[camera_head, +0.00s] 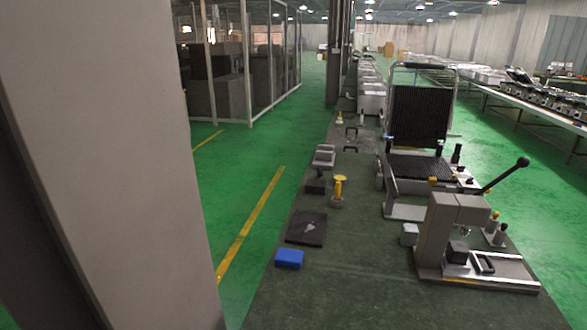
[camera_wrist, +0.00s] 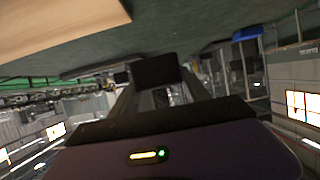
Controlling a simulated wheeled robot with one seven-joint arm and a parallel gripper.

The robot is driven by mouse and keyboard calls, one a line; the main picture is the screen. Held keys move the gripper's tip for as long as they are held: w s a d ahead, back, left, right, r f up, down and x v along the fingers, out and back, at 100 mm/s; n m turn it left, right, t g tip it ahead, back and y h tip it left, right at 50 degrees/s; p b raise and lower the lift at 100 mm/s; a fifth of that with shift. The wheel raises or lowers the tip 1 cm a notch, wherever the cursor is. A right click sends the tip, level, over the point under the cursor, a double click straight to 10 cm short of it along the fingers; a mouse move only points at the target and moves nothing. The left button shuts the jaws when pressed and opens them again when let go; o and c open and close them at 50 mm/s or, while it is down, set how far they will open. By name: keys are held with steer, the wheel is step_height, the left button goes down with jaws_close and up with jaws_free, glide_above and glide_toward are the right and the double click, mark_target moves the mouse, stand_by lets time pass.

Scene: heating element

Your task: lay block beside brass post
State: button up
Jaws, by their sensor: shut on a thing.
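My gripper (camera_wrist: 157,88) shows in the wrist view, with its two fingers shut on a small dark block (camera_wrist: 155,69) at their tips. Neither the gripper nor this held block can be made out in the head view. In the head view, a yellow brass-coloured post (camera_head: 340,187) stands upright on a grey base on the long dark bench (camera_head: 330,285). A similar, smaller post (camera_head: 339,117) stands farther back. I cannot make out either post clearly in the wrist view.
A blue block (camera_head: 289,258) lies near the bench's left edge, beside a flat black plate (camera_head: 306,228). A grey lever press (camera_head: 455,235) and a black ribbed fixture (camera_head: 420,118) occupy the right side. Bare bench lies in front. A large pale shape hides the far left.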

steer(key=s+a+f+y+p, duration=0.1)
steer(key=s+p, duration=0.1)
steer(key=s+a+f+n+y+p, duration=0.1)
steer(key=s+a+p, duration=0.1)
steer(key=s+a+f+n+p, duration=0.1)
steer(key=s+a+f+p, duration=0.1)
steer(key=s+p, duration=0.1)
steer(key=shift+s+a+f+t+y, duration=0.1)
steer(key=shift+t+y, duration=0.2)
steer(key=shift+y, duration=0.1)
steer(key=shift+s+a+f+n, duration=0.1)
steer(key=shift+s+a+n, duration=0.05)
steer(key=shift+a+n, duration=0.15)
steer(key=shift+d, duration=0.1)
